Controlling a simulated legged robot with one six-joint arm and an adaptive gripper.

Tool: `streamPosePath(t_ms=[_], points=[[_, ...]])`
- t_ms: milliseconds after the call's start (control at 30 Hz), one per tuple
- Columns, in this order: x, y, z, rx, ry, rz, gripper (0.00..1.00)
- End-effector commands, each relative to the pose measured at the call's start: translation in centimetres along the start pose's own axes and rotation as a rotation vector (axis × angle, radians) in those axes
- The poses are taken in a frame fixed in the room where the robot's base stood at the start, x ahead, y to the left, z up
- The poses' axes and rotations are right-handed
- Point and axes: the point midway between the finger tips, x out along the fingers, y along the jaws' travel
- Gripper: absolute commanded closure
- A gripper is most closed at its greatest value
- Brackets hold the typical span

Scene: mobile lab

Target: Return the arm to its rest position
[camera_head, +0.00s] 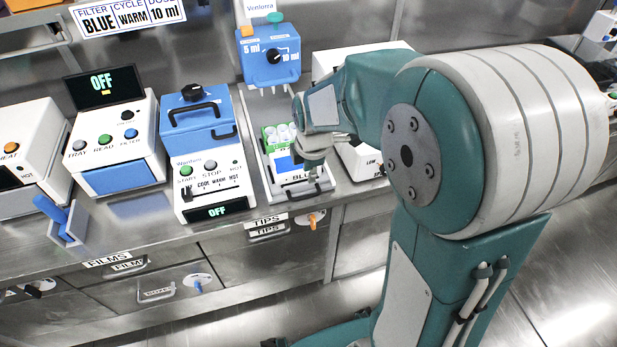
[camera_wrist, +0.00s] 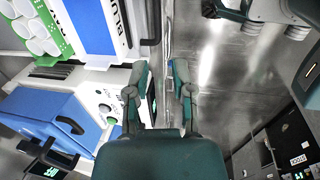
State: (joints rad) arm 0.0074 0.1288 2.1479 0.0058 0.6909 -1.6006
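My teal arm reaches from the right side of the head view across to the bench. My gripper (camera_head: 318,164) is beside the front end of a tray with a blue label (camera_head: 289,163); whether it touches the tray is unclear. In the wrist view my gripper (camera_wrist: 159,80) has its two fingers apart with nothing between them. The bench edge and a strip of floor show past the fingers.
A green rack of white-topped tubes (camera_head: 279,134) stands in a bay under a blue dispenser (camera_head: 268,58). A blue-lidded machine (camera_head: 208,150) is left of it. Drawers (camera_head: 262,260) are below the bench. Open floor (camera_head: 570,250) lies at right.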

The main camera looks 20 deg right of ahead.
Motion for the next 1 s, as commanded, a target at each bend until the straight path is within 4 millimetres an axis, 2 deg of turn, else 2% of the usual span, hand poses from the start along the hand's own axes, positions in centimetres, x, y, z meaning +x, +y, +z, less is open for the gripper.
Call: streamPosePath(t_ms=[467, 567, 667, 767, 1000], points=[[-0.1, 0.0, 0.0, 0.0, 0.0, -0.001, 0.69], [-0.7, -0.2, 0.0, 0.026, 0.0, 0.007, 0.69], [-2.6, -0.9, -0.1, 0.133, 0.001, 0.034, 0.69], [-5.4, -2.5, -0.1, 0.314, 0.009, 0.073, 0.69], [-11.1, -7.0, -0.3, 0.778, 0.06, 0.159, 0.69]])
